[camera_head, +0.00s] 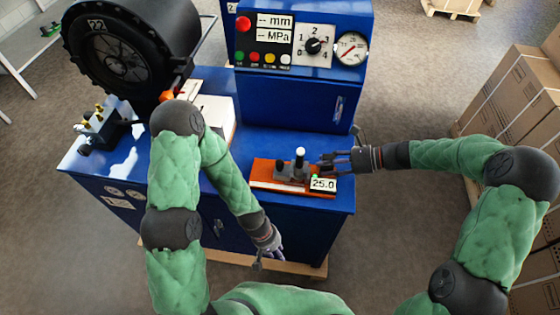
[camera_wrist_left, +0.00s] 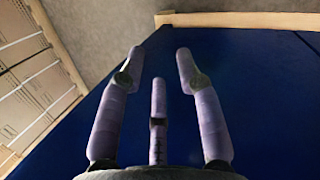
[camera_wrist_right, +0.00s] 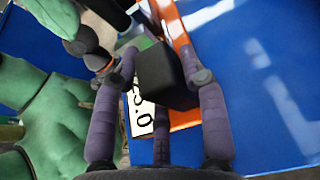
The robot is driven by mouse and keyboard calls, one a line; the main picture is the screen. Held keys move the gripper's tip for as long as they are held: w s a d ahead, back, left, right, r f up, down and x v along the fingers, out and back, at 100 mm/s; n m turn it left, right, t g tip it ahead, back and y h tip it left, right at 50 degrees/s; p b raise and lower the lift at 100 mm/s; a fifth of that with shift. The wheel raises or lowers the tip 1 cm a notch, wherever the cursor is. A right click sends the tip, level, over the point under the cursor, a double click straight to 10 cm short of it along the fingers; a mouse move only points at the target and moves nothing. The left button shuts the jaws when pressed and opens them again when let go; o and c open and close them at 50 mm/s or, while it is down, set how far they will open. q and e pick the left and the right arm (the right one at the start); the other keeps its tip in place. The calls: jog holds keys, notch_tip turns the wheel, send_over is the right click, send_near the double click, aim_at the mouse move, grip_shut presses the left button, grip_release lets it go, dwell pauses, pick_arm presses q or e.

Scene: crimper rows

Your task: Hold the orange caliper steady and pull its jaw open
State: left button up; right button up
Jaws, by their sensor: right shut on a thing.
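The orange caliper (camera_head: 262,176) lies along the front edge of the blue bench, with a dark slide, a white-topped knob (camera_head: 300,153), a black knob (camera_head: 280,164) and a display reading 25.0 (camera_head: 322,184). My right gripper (camera_head: 330,161) comes from the right to its display end. In the right wrist view its fingers are shut on a black block (camera_wrist_right: 166,75), with the orange body (camera_wrist_right: 188,119) beneath and the display (camera_wrist_right: 140,110) beside it. My left gripper (camera_head: 270,248) hangs empty in front of the bench. Its fingers are spread in the left wrist view (camera_wrist_left: 155,70).
The blue bench (camera_head: 240,145) has a control panel with dial and gauge (camera_head: 350,48) behind the caliper. Cardboard boxes (camera_head: 510,100) are stacked at right. Bench top right of the caliper is clear.

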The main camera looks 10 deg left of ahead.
pick_arm(q)
jog(key=d+r+n+g+h, duration=0.3)
jog(key=d+r, duration=1.2)
jog(key=d, duration=0.4)
notch_tip(320, 180, up, 24)
jog(key=m+t+y, duration=0.4)
jog(key=m+y, duration=0.2)
jog(key=m, duration=0.6)
send_over(279, 162)
notch_tip(279, 162, down, 12)
jog(key=shift+f, duration=0.1)
grip_shut()
